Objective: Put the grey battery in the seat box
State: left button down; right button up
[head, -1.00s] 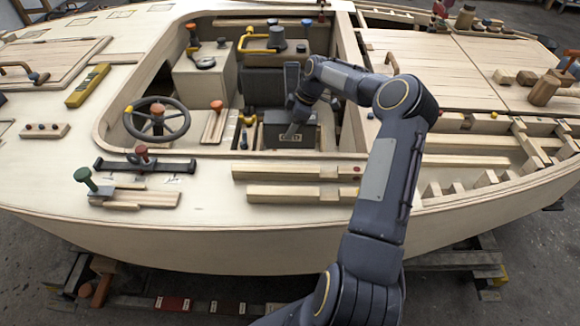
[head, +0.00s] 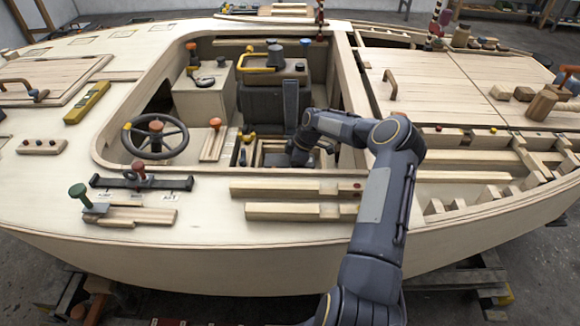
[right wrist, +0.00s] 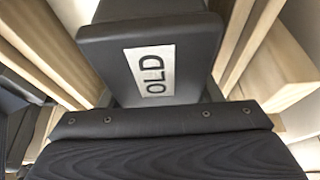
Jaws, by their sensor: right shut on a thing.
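A dark grey battery-like block with a white label reading OLD (right wrist: 190,30) fills the top of the right wrist view, with pale wooden rails on both sides. My right gripper (head: 300,152) is low in the cockpit and shut on this grey battery. Its fingertips are hidden by my own wrist in the head view, and so is most of the battery. An open wood-framed box (head: 268,147), which looks like the seat box, is in front of the dark seat, just left of my right gripper. I cannot tell whether the battery is inside its rim. My left gripper is not in view.
A steering wheel (head: 155,138) and a small lever panel (head: 213,142) are left of the box. The dark seat back (head: 262,103) rises behind it. The hatch deck (head: 435,85) lies to the right.

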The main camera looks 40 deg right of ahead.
jog(key=o, duration=0.9)
jog(key=shift+f, duration=0.15)
jog(key=o, duration=0.4)
jog(key=shift+o, duration=0.2)
jog(key=v, duration=0.8)
jog(key=shift+a+p, duration=0.1)
jog(key=shift+p, duration=0.25)
